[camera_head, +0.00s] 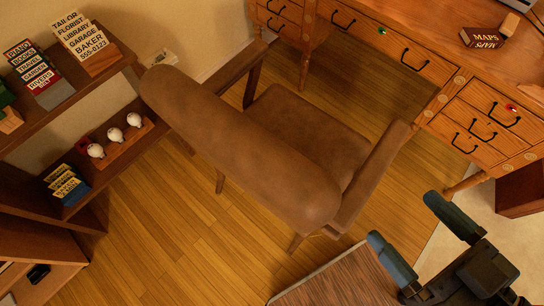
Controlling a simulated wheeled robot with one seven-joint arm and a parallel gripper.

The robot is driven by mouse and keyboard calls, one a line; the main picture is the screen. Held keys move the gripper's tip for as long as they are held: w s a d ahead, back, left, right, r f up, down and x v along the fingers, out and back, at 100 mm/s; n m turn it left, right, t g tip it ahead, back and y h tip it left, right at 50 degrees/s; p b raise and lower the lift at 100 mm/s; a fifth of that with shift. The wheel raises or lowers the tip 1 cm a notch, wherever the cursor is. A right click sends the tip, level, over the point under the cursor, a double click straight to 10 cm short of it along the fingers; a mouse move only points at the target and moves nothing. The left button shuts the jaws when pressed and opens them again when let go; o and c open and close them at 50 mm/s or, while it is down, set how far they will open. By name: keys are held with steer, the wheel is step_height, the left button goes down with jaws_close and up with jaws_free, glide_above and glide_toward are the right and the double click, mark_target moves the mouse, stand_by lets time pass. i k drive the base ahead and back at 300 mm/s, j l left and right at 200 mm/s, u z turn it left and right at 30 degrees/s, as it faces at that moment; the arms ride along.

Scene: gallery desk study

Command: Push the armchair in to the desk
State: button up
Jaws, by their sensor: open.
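The brown armchair (245,150) stands in the middle of the head view, its padded back toward me and its seat facing the desk. The wooden desk (385,45) runs along the top right, with drawers on both sides of an open kneehole. The chair's right armrest end lies close to the right drawer block in the picture; I cannot tell if they touch. The seat's front is near the kneehole opening. My gripper (412,235) is at the lower right, open and empty, its two dark fingers apart. It is to the right of the chair back and not touching it.
A wooden shelf unit (120,65) with signs and white knobs stands close on the chair's left. A wooden surface (345,280) lies at the bottom centre. A maps box (483,37) sits on the desk. Bare floor (180,225) shows behind and left of the chair.

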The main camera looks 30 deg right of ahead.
mark_target(297, 160)
steer(key=j+z, duration=0.2)
steer(key=j, duration=0.65)
steer(key=j+z, duration=0.25)
steer(key=j, duration=0.6)
steer(key=k+j+z, duration=0.2)
steer(key=j, duration=0.6)
steer(key=i+j, duration=0.05)
steer(key=i, duration=0.05)
